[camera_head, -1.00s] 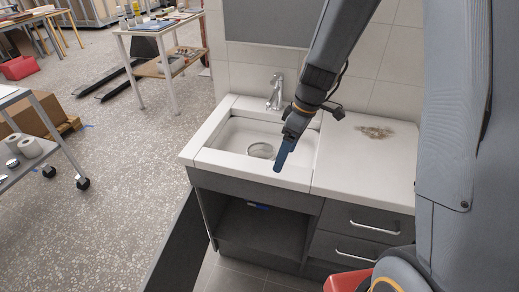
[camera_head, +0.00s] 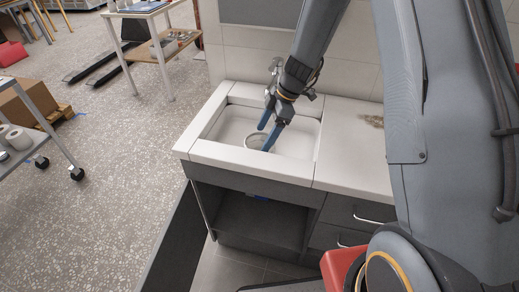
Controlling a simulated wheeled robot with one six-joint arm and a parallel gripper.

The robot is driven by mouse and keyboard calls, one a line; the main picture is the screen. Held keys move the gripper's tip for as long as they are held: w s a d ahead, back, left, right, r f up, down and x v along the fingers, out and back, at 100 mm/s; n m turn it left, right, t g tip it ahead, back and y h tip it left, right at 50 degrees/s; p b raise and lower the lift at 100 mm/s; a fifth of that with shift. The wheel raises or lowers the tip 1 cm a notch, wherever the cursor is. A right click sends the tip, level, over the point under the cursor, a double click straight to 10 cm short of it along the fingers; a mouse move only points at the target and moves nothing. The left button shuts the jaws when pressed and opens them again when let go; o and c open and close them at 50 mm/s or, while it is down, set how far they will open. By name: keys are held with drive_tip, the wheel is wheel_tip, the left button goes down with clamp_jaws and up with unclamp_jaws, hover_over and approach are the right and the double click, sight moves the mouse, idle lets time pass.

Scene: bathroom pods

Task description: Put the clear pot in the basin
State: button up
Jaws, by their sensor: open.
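The clear pot (camera_head: 254,141) is a small round see-through vessel with a pale rim. It stands inside the white basin (camera_head: 228,127), near the middle of its floor. My gripper (camera_head: 266,138) has two blue fingers, spread apart, just above and to the right of the pot. The right finger hides part of the pot's right side. I cannot tell whether a finger touches the pot. The chrome tap (camera_head: 275,68) behind the basin is partly hidden by my arm.
A white counter (camera_head: 350,145) with a brown stain (camera_head: 372,121) adjoins the basin on the right. Drawers (camera_head: 350,214) and an open shelf (camera_head: 245,218) lie below. A trolley (camera_head: 40,125) stands at left, with open floor between.

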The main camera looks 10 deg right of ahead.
sight(258, 146)
drive_tip(key=shift+p+x, duration=1.3)
drive_tip(key=shift+x, duration=1.75)
drive_tip(key=shift+s, duration=0.1)
drive_tip(key=c, duration=1)
drive_tip(key=shift+r, duration=0.1)
